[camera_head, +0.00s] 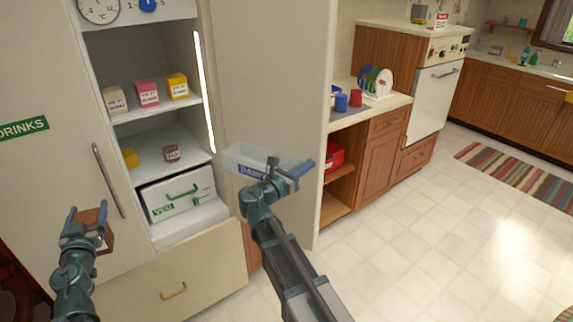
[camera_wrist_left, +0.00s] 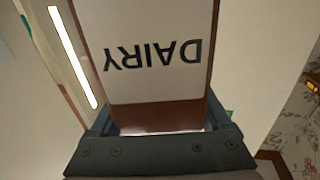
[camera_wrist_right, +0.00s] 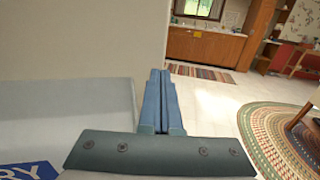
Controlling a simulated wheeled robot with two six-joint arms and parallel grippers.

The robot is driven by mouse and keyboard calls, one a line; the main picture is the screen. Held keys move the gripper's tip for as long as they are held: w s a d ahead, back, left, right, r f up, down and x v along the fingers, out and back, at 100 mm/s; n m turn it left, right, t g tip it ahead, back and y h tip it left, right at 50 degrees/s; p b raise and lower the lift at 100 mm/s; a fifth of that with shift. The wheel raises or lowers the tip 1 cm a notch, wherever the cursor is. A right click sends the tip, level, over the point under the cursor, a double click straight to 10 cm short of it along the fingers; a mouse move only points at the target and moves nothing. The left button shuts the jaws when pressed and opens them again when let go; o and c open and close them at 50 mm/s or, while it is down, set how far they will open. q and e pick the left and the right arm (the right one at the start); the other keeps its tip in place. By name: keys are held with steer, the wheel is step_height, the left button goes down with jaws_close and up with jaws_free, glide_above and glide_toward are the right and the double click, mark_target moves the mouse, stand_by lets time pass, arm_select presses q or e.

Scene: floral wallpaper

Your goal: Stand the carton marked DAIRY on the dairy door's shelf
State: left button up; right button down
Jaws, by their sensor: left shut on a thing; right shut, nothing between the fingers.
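The brown carton (camera_head: 103,236) is held by my left gripper (camera_head: 87,224) in front of the closed drinks door, at lower left. In the left wrist view the carton's pale label (camera_wrist_left: 150,50) reads DAIRY, upside down in that picture, between the fingers. The dairy door's shelf (camera_head: 243,155) is a translucent bin with a blue DAIRY label (camera_head: 252,171), on the open door (camera_head: 270,80). My right gripper (camera_head: 293,175) is shut and empty at the bin's right end. The bin also shows in the right wrist view (camera_wrist_right: 70,105). I cannot tell whether they touch.
The open fridge holds small labelled boxes (camera_head: 149,93), a round tub (camera_head: 171,153) and a white VEG drawer (camera_head: 180,194). A cream drawer front (camera_head: 200,277) sticks out below. A counter (camera_head: 385,103) with cups and plates stands right. Tiled floor (camera_head: 430,230) is clear.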

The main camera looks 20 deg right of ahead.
arm_select(q)
steer(key=shift+s+a, duration=0.2)
steer(key=shift+a, duration=0.45)
steer(key=shift+d, duration=0.1)
arm_select(e)
steer(key=s+d+v, duration=0.1)
steer(key=s+v, duration=0.1)
steer(key=v, duration=0.9)
arm_select(q)
steer(key=shift+r, duration=0.3)
steer(key=shift+r+p, duration=0.15)
steer(key=shift+p, duration=0.25)
arm_select(e)
steer(key=s+a+f+m+g+y, duration=0.1)
steer(key=s+f+m+g+y, duration=0.3)
steer(key=f, duration=0.3)
steer(key=s+a+f+m+g+y, duration=0.1)
steer(key=s+a+f+m+y, duration=0.15)
steer(key=s+f+m, duration=0.35)
arm_select(q)
steer(key=shift+r, duration=0.2)
steer(key=shift+r+p, duration=0.15)
steer(key=shift+p, duration=0.2)
arm_select(e)
steer(key=s+a+f+m+g+y, duration=0.4)
steer(key=s+a+f+m+y, duration=0.3)
steer(key=s+a+m, duration=0.2)
steer(key=shift+s+a+f+m+y, duration=0.25)
steer(key=shift+s+a+m+y, duration=0.1)
steer(key=shift+a+m, duration=0.4)
